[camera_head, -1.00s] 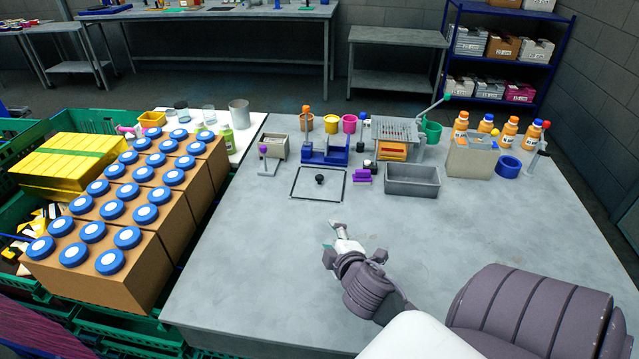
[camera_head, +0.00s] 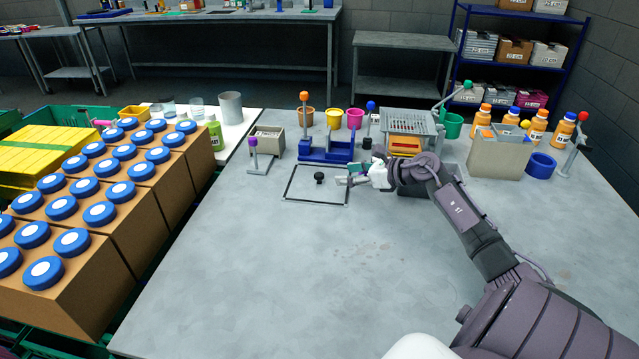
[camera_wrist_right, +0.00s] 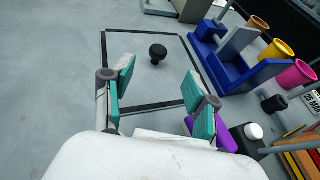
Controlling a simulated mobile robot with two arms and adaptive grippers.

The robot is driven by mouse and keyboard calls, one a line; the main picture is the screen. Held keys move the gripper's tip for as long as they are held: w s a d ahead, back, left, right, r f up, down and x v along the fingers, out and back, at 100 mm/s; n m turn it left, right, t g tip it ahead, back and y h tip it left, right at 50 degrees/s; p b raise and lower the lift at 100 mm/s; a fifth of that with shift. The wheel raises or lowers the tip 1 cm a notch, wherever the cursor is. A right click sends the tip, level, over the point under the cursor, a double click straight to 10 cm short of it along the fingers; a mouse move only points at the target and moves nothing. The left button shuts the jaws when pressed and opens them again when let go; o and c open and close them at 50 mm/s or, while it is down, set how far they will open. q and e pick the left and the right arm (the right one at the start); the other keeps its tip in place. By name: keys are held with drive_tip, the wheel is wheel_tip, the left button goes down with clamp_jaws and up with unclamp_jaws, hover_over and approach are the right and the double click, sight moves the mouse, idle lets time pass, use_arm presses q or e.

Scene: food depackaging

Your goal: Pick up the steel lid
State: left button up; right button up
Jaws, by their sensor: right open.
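The steel lid (camera_head: 300,190) lies flat on the grey table left of my right gripper. It looks like a grey rectangle with a dark rim and a black knob (camera_head: 319,178) in its middle. In the right wrist view the lid (camera_wrist_right: 128,118) is ahead, and its knob (camera_wrist_right: 158,54) stands beyond and roughly between the fingertips. My right gripper (camera_head: 346,180) is open and empty at the lid's right edge. Its teal-padded fingers (camera_wrist_right: 158,88) are spread apart in the wrist view. I cannot tell its exact height above the lid. My left gripper is not in view.
A blue fixture (camera_head: 325,152) stands just behind the lid. A purple block (camera_wrist_right: 238,138) is close to the right finger. The grey bin (camera_head: 413,186) is partly hidden by my right arm. Boxes with blue-lidded jars (camera_head: 150,205) stand left. The front table is clear.

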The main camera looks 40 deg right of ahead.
sight(322, 175)
drive_tip(key=x, duration=0.4)
drive_tip(key=shift+w+a, duration=0.15)
drive_tip(key=shift+w, duration=0.25)
drive_tip(key=p+x, duration=0.2)
drive_tip(key=x, duration=0.3)
drive_tip(key=shift+w+a+f, duration=0.15)
drive_tip(key=shift+f, duration=0.05)
drive_tip(key=shift+c, duration=0.8)
clamp_jaws()
